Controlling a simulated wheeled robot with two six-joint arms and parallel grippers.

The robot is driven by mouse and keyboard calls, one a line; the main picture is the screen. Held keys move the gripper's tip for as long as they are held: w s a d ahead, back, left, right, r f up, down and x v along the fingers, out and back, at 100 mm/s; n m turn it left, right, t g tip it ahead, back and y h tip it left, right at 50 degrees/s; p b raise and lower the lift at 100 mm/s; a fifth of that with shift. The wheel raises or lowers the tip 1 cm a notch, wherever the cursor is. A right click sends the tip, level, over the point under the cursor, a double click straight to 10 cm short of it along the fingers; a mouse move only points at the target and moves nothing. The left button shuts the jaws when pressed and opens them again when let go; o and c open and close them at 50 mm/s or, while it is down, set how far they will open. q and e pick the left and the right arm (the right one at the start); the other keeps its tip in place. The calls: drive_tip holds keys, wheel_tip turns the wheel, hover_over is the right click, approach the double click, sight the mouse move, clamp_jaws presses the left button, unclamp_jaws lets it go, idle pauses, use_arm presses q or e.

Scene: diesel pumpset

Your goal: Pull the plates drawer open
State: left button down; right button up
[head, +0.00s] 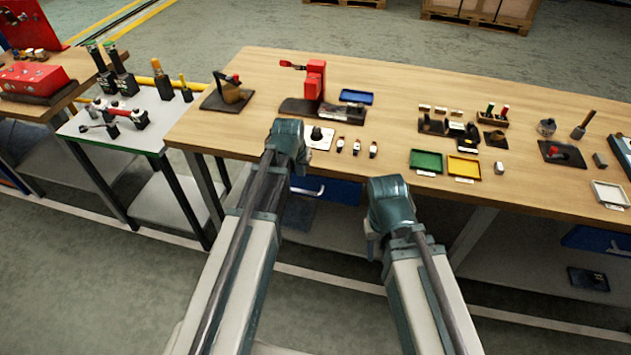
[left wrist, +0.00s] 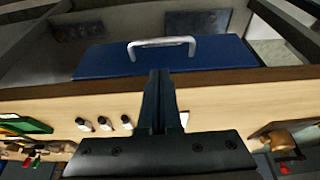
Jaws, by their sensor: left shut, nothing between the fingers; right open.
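A blue drawer (head: 345,191) with a pale bar handle (head: 307,191) sits under the wooden bench, partly hidden behind my arms. In the left wrist view the blue drawer front (left wrist: 215,58) shows with its grey handle (left wrist: 162,42). My left gripper (left wrist: 159,75) is shut and empty, its fingertips just short of the handle in the picture; contact cannot be made out. In the head view my left gripper (head: 287,145) is above the bench's front edge, its fingers hidden. My right gripper (head: 388,210) is open and empty in front of the bench, its fingers mostly hidden.
The bench top (head: 400,85) carries a red press (head: 315,80), green tray (head: 426,160), yellow tray (head: 463,167) and small parts near the front edge. Another blue drawer (head: 598,241) is under the bench at right. A side table (head: 150,105) stands left. Floor in front is clear.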

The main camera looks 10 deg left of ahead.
sight(304, 183)
use_arm(q)
drive_tip(key=shift+b+x, duration=4.75)
drive_tip(key=shift+x, duration=0.25)
use_arm(e)
wheel_tip(304, 183, down, 9)
drive_tip(key=shift+f, duration=0.2)
